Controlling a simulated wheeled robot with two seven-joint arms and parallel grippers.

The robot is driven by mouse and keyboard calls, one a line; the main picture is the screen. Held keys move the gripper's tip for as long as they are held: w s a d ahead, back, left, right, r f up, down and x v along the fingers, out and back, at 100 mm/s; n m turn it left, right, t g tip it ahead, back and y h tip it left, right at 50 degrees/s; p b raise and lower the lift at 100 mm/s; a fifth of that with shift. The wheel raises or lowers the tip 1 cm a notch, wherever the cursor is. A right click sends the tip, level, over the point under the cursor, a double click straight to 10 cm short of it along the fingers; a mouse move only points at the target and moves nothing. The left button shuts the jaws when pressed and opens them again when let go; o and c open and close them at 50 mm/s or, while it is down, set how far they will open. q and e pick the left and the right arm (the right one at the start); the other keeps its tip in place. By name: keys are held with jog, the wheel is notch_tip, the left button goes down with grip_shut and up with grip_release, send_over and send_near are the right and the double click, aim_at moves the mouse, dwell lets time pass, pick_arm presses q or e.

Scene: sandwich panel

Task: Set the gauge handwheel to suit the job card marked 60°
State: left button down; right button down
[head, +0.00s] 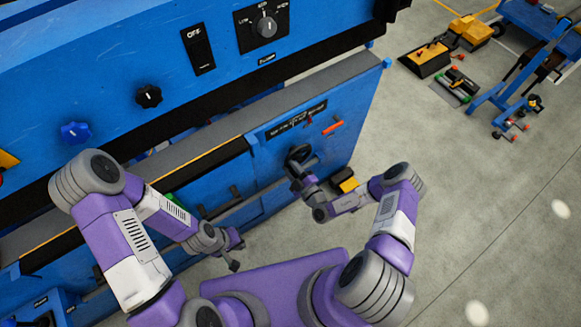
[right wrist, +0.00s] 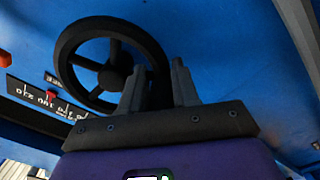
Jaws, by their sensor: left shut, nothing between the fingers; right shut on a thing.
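The black spoked handwheel (head: 299,153) is on the blue panel front; it fills the upper left of the right wrist view (right wrist: 68,60). My right gripper (head: 297,168) is shut on its rim, with one finger on each side of the rim in the right wrist view (right wrist: 158,78). A black gauge scale (right wrist: 35,104) with white marks and a red pointer (right wrist: 50,97) lies left of the wheel. Its numbers are tilted and partly hidden, so the reading is unclear. My left gripper (head: 235,258) is shut and empty, low and left of the wheel. I cannot make out a job card marked 60°.
Above are a black rotary switch (head: 265,27), an OFF plate (head: 198,49), a black knob (head: 148,96) and a blue knob (head: 75,133). An orange-red handle (head: 333,127) is near the wheel. The floor (head: 480,190) to the right is mostly open.

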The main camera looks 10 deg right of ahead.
jog(key=shift+w+d+f+n+p, duration=0.1)
jog(key=shift+d+f+n+p, duration=0.25)
jog(key=shift+n, duration=1.3)
jog(key=shift+w+d+f+n+p, duration=0.15)
jog(key=shift+d+f+n, duration=0.4)
jog(key=shift+n, duration=1.05)
jog(key=shift+w+d+f+n+p, duration=0.1)
jog(key=shift+d+f+n+p, duration=0.35)
jog(key=shift+n, duration=1.2)
jog(key=shift+d+r, duration=0.15)
jog(key=shift+d, duration=0.1)
jog(key=c, duration=1)
grip_release()
jog(key=shift+w, duration=0.1)
jog(key=shift+o, duration=0.3)
jog(key=shift+r, duration=0.1)
jog(key=shift+d, duration=0.1)
jog(key=p+v, duration=0.1)
jog(key=v, duration=0.6)
jog(key=shift+s, duration=0.2)
